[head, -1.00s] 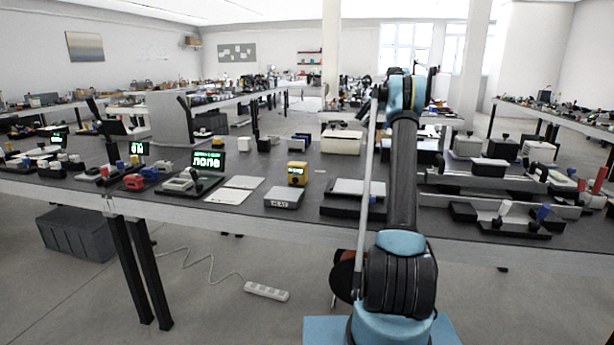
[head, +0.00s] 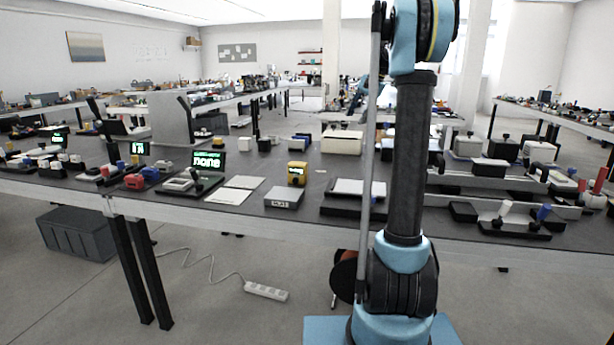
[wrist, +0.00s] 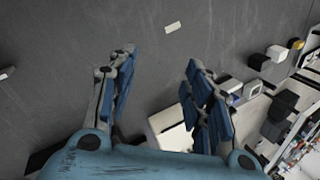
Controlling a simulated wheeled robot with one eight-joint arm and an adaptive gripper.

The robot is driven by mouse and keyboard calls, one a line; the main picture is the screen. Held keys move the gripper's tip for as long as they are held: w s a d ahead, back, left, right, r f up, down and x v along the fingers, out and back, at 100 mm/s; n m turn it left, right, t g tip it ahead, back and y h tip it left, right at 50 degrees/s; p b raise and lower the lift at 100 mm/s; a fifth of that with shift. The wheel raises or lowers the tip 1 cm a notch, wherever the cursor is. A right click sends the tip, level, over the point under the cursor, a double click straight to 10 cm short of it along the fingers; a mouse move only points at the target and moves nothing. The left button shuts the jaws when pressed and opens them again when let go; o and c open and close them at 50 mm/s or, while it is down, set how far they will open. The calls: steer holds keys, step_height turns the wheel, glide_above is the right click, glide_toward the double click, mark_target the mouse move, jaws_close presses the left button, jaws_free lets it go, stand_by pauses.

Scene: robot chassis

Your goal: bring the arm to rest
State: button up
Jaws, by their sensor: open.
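My gripper (wrist: 160,95) shows in the wrist view with its two blue-padded fingers spread apart. Nothing is between the fingers. Below it in that view lies the dark grey tabletop (wrist: 70,45). In the head view my arm rises upright in front of the bench on the right, and its upper joint is near the top edge of the picture. I cannot make out the gripper clearly in the head view.
The long bench (head: 310,172) crosses the head view with a yellow device (head: 297,173), a grey box (head: 284,198) and a cream box (head: 341,141) on it. Lab devices stand close to my arm at right. A power strip (head: 266,291) lies on the floor.

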steer(key=s+a+f+n+h, duration=0.1)
steer(key=s+f, duration=0.5)
steer(key=s, duration=0.7)
steer(key=s+a+f+n+h, duration=0.1)
steer(key=s+f+n, duration=0.2)
steer(key=s, duration=1.1)
steer(key=s+f+n+h, duration=0.1)
steer(key=s+f+n, duration=0.1)
steer(key=s+f, duration=0.7)
steer(key=shift+s+a+f, duration=0.1)
steer(key=shift+s+a, duration=0.1)
steer(key=shift+s, duration=0.95)
steer(key=shift+s+a+f, duration=0.1)
steer(key=shift+s+a, duration=0.1)
steer(key=shift+s, duration=0.95)
steer(key=s+d+f+n+h, duration=0.1)
steer(key=s+f+n, duration=0.1)
steer(key=s+f, duration=0.7)
step_height(320, 180, down, 2)
steer(key=shift+s+d+f, duration=0.1)
steer(key=shift+s+d, duration=0.05)
steer(key=shift+s, duration=0.25)
steer(key=shift+w+f, duration=0.2)
steer(key=shift+w, duration=0.25)
